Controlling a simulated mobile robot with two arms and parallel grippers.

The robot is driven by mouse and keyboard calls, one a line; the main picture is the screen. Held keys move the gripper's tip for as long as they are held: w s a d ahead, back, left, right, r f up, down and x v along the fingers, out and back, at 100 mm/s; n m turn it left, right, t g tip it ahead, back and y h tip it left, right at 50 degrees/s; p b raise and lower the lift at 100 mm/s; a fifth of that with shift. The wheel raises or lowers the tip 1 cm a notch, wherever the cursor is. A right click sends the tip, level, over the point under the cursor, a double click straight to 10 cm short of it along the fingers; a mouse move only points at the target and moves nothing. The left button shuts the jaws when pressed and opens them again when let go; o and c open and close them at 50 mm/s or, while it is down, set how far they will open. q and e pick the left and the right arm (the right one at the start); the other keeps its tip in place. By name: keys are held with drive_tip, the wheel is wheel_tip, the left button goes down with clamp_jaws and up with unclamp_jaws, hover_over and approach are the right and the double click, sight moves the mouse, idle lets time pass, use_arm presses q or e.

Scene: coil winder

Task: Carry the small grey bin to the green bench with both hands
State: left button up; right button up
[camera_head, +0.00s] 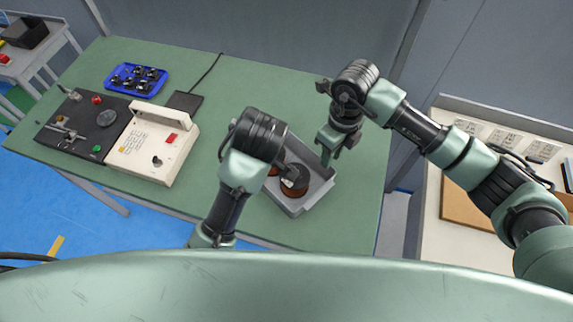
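The small grey bin (317,192) is on the green bench (352,205), near its right end. It holds dark, copper-coloured spools (297,182). My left arm comes up across the bin's left side, and its wrist (257,135) hides that side and the gripper's fingers. My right gripper (333,150) points down at the bin's far right corner, close to the rim. I cannot tell whether it touches the rim or whether its fingers are closed on it.
On the bench's left stand a cream control box (150,148), a black winder plate (85,122) and a blue tray (137,79) of small dark parts. A black pad (185,101) with a cable lies behind. A pale worktop (437,215) stands at the right.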

drive_tip(key=shift+w+d+r, duration=0.1)
drive_tip(key=shift+r, duration=1.6)
